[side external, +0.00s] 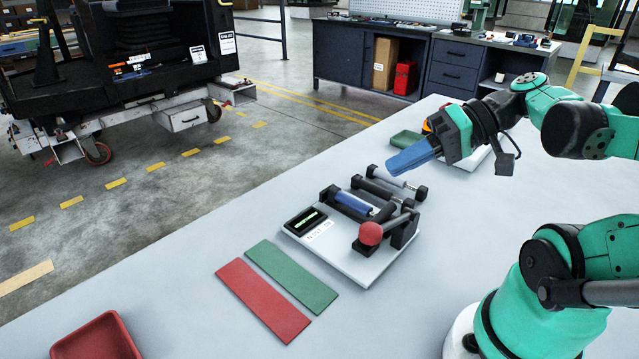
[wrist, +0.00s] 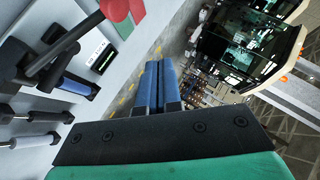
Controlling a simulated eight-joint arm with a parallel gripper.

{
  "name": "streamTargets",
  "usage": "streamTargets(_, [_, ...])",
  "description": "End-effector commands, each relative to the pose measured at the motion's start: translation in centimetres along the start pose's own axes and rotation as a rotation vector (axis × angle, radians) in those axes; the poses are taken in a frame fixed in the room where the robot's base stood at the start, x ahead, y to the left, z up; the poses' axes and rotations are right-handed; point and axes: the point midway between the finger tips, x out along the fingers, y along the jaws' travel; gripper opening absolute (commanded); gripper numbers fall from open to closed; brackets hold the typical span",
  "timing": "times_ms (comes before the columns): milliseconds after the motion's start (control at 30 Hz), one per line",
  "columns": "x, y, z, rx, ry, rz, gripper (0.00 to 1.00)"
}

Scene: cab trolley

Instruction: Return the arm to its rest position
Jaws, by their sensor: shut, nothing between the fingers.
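My arm is green and black and reaches in from the right in the side view. My gripper (side external: 396,166) has blue fingers and is shut and empty. It is held above the table, over the far end of a white device (side external: 350,262) with several rollers, a small display and a red ball knob (side external: 371,233). The fingers touch nothing that I can see. In the wrist view the blue fingers (wrist: 158,72) lie side by side, pointing away from the table toward the floor and cab. The rollers (wrist: 66,84) show at the left there.
A red strip (side external: 262,300) and a green strip (side external: 291,276) lie beside the device. A red tray (side external: 97,340) is at the front left and a green tray (side external: 407,140) behind the gripper. A black trolley (side external: 110,60) stands on the floor beyond the table edge.

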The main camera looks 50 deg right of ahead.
Motion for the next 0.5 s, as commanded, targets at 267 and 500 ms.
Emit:
streamTargets(267, [0.1,0.0,0.0,0.0,-0.004,0.004,0.0])
streamTargets(500, [3.3,1.9,1.2,-0.01,-0.131,0.25,0.0])
